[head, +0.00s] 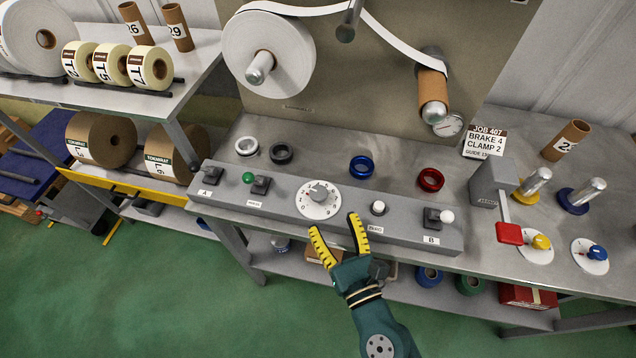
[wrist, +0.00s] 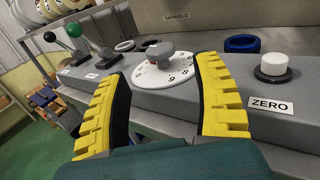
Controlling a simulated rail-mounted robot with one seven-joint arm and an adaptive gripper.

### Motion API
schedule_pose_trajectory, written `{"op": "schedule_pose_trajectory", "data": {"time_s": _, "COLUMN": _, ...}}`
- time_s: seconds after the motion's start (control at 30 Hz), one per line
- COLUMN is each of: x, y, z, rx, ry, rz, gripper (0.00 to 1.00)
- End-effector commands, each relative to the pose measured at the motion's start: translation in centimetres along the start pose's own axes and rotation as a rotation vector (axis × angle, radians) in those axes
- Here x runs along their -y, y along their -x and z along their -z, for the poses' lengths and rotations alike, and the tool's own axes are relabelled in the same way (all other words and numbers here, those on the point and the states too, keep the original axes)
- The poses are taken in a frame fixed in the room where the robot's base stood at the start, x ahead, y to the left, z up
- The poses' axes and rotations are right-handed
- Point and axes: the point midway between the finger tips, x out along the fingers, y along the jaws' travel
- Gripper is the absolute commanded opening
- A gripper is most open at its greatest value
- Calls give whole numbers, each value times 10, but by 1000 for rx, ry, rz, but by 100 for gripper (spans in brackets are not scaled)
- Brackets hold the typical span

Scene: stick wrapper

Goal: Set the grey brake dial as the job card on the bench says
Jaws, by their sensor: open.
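The brake dial (head: 310,209) is a white numbered disc with a grey knob (head: 321,191) on the grey control panel at the bench's front edge. In the wrist view the grey knob (wrist: 160,51) shows between my fingertips, beyond them, with a red mark at its left side. Which number it points at is unclear. The job card (head: 485,142) at the back right reads JOB 407, BRAKE 4, CLAMP 2; its guide line is too small to read. My gripper (head: 337,223) is open and empty, just in front of the dial and apart from it. Its yellow fingers (wrist: 165,70) frame the dial.
A white button (head: 378,208) marked ZERO sits right of the dial; a green-knobbed lever (head: 249,178) sits left. Switch B (head: 438,218) is farther right. Rings, including a blue one (head: 361,167), lie behind the panel. A red-handled lever (head: 509,233) and yellow and blue knobs stand right.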

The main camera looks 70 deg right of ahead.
Motion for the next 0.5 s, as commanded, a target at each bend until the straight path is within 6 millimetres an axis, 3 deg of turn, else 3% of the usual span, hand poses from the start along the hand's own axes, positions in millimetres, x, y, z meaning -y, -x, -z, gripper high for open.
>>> {"op": "schedule_pose_trajectory", "data": {"time_s": 0.1, "x": 0, "y": -30, "z": -5, "rx": 2, "ry": 0, "rz": 0, "gripper": 66}}
{"op": "schedule_pose_trajectory", "data": {"time_s": 0.3, "x": 0, "y": -72, "z": -1, "rx": 1, "ry": 0, "rz": -1, "gripper": 66}}
{"op": "schedule_pose_trajectory", "data": {"time_s": 0.5, "x": 0, "y": -88, "z": 1, "rx": -2, "ry": -1, "rz": -1, "gripper": 66}}
